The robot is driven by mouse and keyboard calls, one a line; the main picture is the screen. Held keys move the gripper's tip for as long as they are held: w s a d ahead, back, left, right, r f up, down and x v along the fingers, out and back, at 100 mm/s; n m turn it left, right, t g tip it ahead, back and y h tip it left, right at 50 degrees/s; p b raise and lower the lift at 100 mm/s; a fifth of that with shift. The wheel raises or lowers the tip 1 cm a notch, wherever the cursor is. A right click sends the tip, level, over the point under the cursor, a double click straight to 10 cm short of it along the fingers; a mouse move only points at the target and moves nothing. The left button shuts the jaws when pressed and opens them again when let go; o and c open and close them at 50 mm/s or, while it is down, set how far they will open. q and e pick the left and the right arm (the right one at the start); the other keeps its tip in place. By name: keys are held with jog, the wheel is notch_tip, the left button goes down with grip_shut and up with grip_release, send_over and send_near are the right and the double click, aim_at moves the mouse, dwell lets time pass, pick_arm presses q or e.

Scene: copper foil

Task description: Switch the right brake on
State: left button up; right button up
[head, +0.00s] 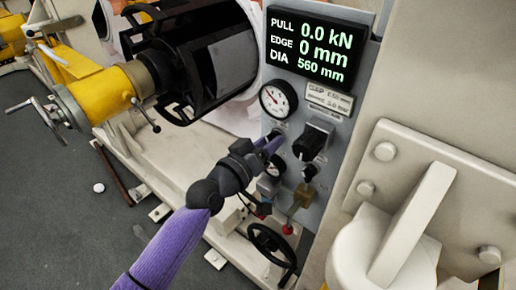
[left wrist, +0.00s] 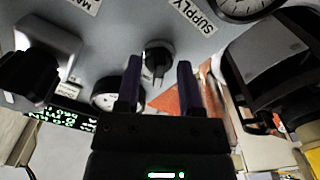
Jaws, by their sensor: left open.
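A grey control panel (head: 290,125) stands upright in front of me. My left gripper (head: 274,141), with purple fingers, is at the panel's left side, below the upper gauge. In the left wrist view my left gripper (left wrist: 160,82) is open, its two fingers apart. A small black knob (left wrist: 158,57) on the panel appears between and beyond the fingertips; I cannot tell whether they touch it. In the head view the gripper hides that spot. A larger black knob (head: 312,140) sits to the right and also shows in the left wrist view (left wrist: 28,75). No brake label is readable.
A lit display (head: 318,45) tops the panel, above a dial gauge (head: 278,98). A lower gauge (head: 274,165) is close to my gripper. A black roller with a yellow end (head: 105,92) stands left. A black handwheel (head: 272,248) is below. A beige bracket (head: 425,190) stands right.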

pick_arm(q)
jog(key=p+v, duration=0.1)
jog(key=v, duration=0.8)
